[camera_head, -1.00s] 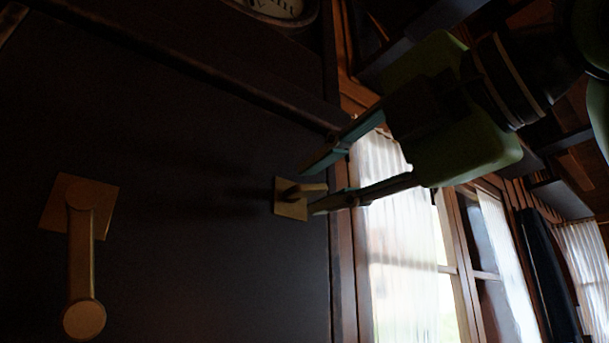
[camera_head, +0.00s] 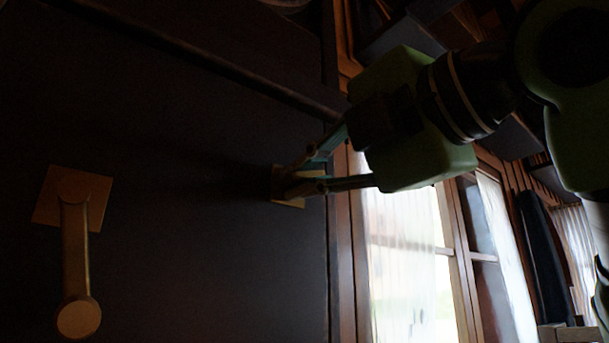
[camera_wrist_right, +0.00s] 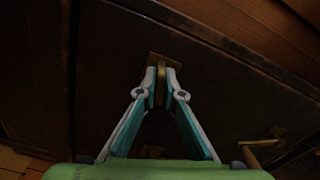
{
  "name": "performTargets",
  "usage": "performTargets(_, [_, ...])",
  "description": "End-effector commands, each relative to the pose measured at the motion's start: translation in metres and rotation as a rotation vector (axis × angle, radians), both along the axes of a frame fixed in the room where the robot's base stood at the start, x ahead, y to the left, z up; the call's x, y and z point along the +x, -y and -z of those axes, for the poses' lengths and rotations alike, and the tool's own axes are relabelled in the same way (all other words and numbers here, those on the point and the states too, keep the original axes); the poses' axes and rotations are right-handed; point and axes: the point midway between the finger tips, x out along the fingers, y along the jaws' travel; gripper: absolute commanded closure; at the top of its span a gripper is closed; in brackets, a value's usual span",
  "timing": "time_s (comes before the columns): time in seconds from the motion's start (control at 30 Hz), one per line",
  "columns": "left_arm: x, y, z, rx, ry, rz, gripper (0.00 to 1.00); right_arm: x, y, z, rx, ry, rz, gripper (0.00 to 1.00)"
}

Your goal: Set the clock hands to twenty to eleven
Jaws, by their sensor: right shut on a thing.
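My right gripper (camera_head: 318,170) reaches in from the right in the head view. Its fingers are shut on a small brass catch (camera_head: 290,203) with a square plate, at the right edge of a dark panel (camera_head: 200,130). In the right wrist view, my right gripper (camera_wrist_right: 161,82) has its fingertips on both sides of the catch's knob, and the catch's plate (camera_wrist_right: 164,61) shows behind them. Of the clock, at most a dim sliver of round rim (camera_head: 286,4) shows at the top edge; its dial and hands are out of view. My left gripper is not in view.
A brass lever handle (camera_head: 77,255) on a square plate stands out from the dark panel at the left. A ledge (camera_head: 215,62) crosses above the panel. Right of the panel are a bright curtained window (camera_head: 400,260) and wooden frames.

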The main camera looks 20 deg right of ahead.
Motion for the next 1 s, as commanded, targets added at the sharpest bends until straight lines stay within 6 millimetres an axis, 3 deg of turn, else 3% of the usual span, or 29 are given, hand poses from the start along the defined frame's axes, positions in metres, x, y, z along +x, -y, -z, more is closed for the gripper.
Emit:
performTargets(0.37, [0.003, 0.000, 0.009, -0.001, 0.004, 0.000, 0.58, 0.000, 0.000, 0.002, 0.140, -0.053, 0.000, 1.00])
performTargets(1.0, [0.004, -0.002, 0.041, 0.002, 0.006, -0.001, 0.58, 0.000, 0.000, 0.004, 0.698, -0.259, 0.003, 1.00])
